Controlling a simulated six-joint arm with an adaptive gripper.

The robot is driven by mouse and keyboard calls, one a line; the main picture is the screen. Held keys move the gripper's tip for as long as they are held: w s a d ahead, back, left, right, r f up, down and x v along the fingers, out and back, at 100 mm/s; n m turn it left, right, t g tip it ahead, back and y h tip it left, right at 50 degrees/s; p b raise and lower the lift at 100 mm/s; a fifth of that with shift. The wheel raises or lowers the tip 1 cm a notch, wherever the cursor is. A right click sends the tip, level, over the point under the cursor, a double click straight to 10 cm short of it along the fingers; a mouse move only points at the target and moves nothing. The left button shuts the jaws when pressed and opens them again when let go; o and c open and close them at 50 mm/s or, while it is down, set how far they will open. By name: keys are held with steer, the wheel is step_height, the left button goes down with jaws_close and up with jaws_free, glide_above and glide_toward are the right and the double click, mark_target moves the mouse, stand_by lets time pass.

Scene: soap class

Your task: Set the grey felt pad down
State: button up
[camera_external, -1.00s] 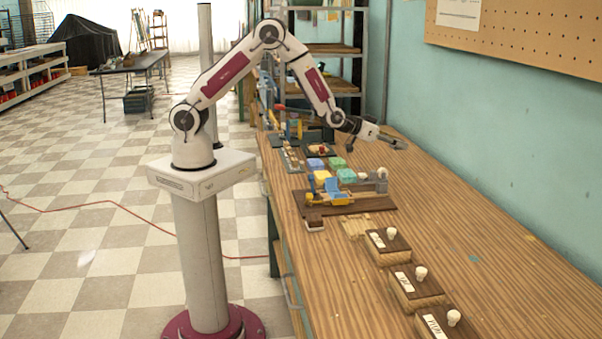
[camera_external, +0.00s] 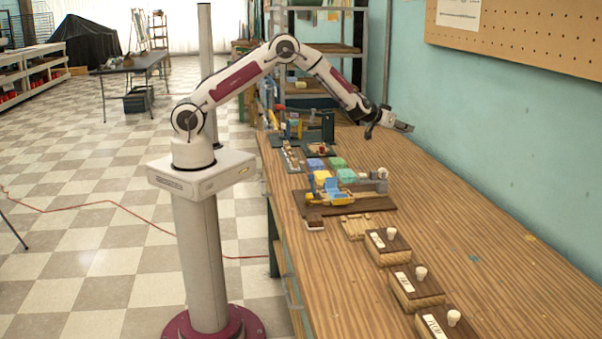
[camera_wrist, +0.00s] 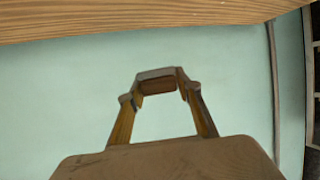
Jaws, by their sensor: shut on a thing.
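My gripper (camera_external: 396,124) is raised above the far part of the wooden bench, near the blue-green wall, and points to the right. In the wrist view my gripper (camera_wrist: 160,94) has its two fingers closed on a small flat piece, which I take to be the grey felt pad (camera_wrist: 157,75). Its upper face looks grey and the face toward me brownish. The pad is clear of the bench, with only wall behind it. In the external view it is too small to tell apart from the fingers.
The bench top (camera_external: 480,220) is bare along the wall side. A brown board (camera_external: 385,205) with blue and yellow fittings stands left of the middle, with coloured blocks (camera_external: 338,163) behind it. Several dark-topped boxes with white knobs (camera_external: 415,287) line the near front.

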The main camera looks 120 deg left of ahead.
steer(key=shift+f, duration=0.2)
stand_by(0.4)
glide_above(400, 159)
steer(key=shift+a+f, duration=0.15)
steer(key=shift+f, duration=2.85)
steer(key=shift+f, duration=1.9)
steer(key=shift+f, duration=0.2)
